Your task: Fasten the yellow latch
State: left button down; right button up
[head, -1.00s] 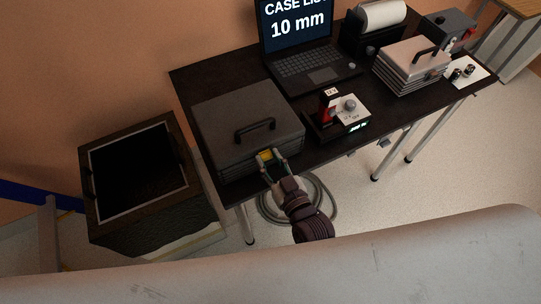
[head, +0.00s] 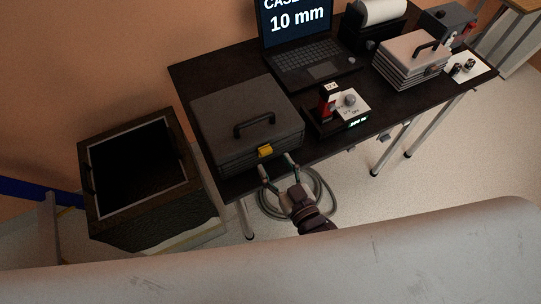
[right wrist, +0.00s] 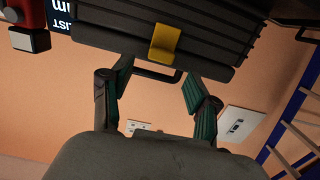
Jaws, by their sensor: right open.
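The yellow latch (head: 265,151) is on the front face of a closed dark grey case (head: 225,108) at the left end of the table. In the right wrist view the latch (right wrist: 164,43) shows upside down on the ribbed case front (right wrist: 115,30), and I cannot tell from it whether it is fastened. My right gripper (head: 278,162) is open and empty, just in front of and below the latch, apart from it. In the right wrist view its two fingers (right wrist: 157,80) are spread wide, with the latch beyond and between them. My left gripper is not in view.
The dark table (head: 300,85) also carries a laptop (head: 305,55), a device with a red part and dial (head: 340,108), a silver case (head: 410,60) and a printer with a paper roll (head: 375,30). An open crate (head: 100,210) stands left. A coiled hose (head: 262,205) lies below.

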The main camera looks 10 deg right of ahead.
jog(key=v, duration=0.8)
jog(key=shift+d, duration=0.1)
